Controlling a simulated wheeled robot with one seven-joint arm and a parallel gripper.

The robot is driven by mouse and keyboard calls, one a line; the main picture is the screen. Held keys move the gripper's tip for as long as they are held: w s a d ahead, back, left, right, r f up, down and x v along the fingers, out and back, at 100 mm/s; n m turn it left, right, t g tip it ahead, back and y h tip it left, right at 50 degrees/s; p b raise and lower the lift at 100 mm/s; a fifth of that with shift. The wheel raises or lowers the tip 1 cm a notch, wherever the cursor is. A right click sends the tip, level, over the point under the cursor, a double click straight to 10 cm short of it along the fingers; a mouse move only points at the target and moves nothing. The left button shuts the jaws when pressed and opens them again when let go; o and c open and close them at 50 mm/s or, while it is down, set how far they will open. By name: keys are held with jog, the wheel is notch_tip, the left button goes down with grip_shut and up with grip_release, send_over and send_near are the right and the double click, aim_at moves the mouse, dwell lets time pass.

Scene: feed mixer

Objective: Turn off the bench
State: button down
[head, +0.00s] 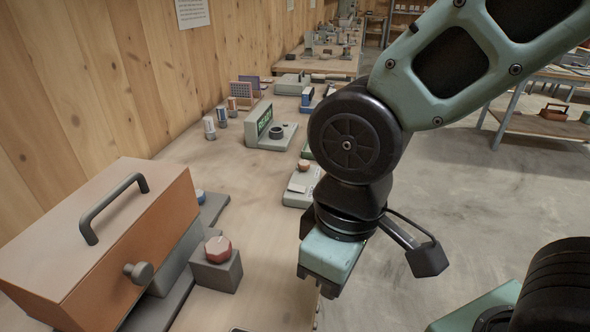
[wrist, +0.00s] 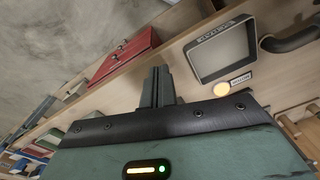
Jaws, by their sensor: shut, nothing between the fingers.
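The wooden bench (head: 190,165) runs along the plank wall in the head view. On it a grey block with a red faceted knob (head: 218,247) stands beside a large orange-and-tan housing (head: 110,230) with a dark handle. My gripper (head: 328,290) hangs by the bench's right edge, to the right of the red knob and apart from it. In the wrist view my gripper's fingers (wrist: 158,85) are together and empty.
A scale-like device with a green display (head: 265,122) and small canisters (head: 209,128) stand farther back. In the wrist view a red box (wrist: 124,55) lies left of the fingers and a dark curved handle (wrist: 292,40) is at the right. The floor (head: 440,190) right of the bench is clear.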

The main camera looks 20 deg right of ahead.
jog(key=w+d+r+n+t+y+p, duration=0.1)
jog(key=w+d+p, duration=0.3)
jog(key=w, duration=0.4)
jog(key=w+d+n+t+y+p, duration=0.1)
jog(key=w+d+t+y+p, duration=0.2)
jog(key=w, duration=0.6)
jog(key=w+d+r+n+t+y+p, duration=0.1)
jog(key=w+d+t+y+p, duration=0.1)
jog(key=w+d+y+p, duration=0.2)
jog(key=w+d+p, duration=0.3)
jog(key=w, duration=0.2)
jog(key=shift+w+d+r+n, duration=0.15)
jog(key=shift+d+r+n, duration=0.15)
send_over(298, 186)
notch_tip(298, 186, down, 6)
jog(key=shift+f+p, duration=0.1)
jog(key=shift+p, duration=0.2)
notch_tip(298, 186, down, 2)
jog(key=shift+d+f+p, duration=0.1)
jog(key=shift+d+p, duration=0.05)
jog(key=shift+p, duration=0.15)
jog(key=shift+f, duration=0.8)
